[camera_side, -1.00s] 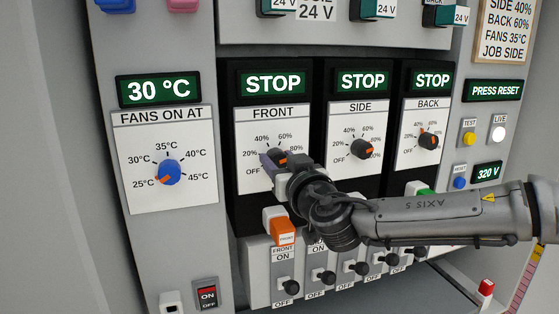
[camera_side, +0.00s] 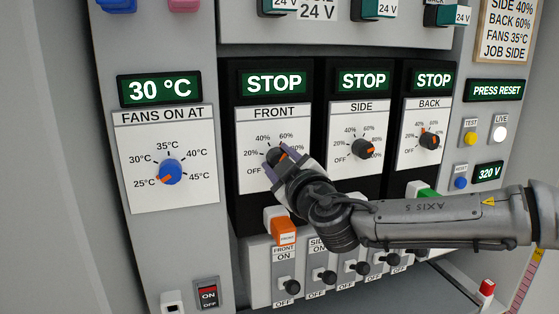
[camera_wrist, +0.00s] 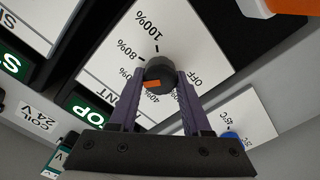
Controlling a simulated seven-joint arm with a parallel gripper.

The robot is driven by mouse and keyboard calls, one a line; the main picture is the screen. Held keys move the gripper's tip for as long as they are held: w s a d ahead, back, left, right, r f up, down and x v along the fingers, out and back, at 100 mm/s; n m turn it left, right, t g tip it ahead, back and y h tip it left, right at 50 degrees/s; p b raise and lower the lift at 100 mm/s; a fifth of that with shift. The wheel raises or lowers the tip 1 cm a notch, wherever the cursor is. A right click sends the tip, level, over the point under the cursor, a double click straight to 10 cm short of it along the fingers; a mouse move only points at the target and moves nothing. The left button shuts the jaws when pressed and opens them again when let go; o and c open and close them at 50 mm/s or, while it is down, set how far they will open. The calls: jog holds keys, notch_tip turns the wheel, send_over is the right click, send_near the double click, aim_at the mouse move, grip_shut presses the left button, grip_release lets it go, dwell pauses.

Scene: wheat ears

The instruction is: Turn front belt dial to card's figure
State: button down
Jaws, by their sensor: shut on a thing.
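The front belt dial (camera_wrist: 158,73) is a black knob with an orange mark, on the white FRONT scale plate (camera_side: 252,125). My gripper (camera_wrist: 160,85) is shut on this knob, one purple finger on each side. In the side view my gripper (camera_side: 281,167) hides the lower part of the scale. The orange mark sits at the knob's upper right there; its exact figure is hard to tell. The green display above the dial (camera_side: 274,82) reads STOP. The card (camera_side: 508,30) at top right shows SIDE 40%, BACK 60%, FANS 35°C, JOB SIDE; its top is cut off.
The SIDE dial (camera_side: 363,149) and BACK dial (camera_side: 430,141) stand to the right. The blue fans dial (camera_side: 170,172) is at left, under a 30 °C display (camera_side: 159,89). An orange block (camera_side: 284,231) and a row of small switches lie just below my gripper.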

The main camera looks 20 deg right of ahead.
jog(key=n, duration=2.1)
jog(key=shift+f, duration=0.35)
jog(key=shift+n, duration=0.3)
jog(key=shift+c, duration=1.8)
grip_release()
jog(key=shift+s, duration=0.1)
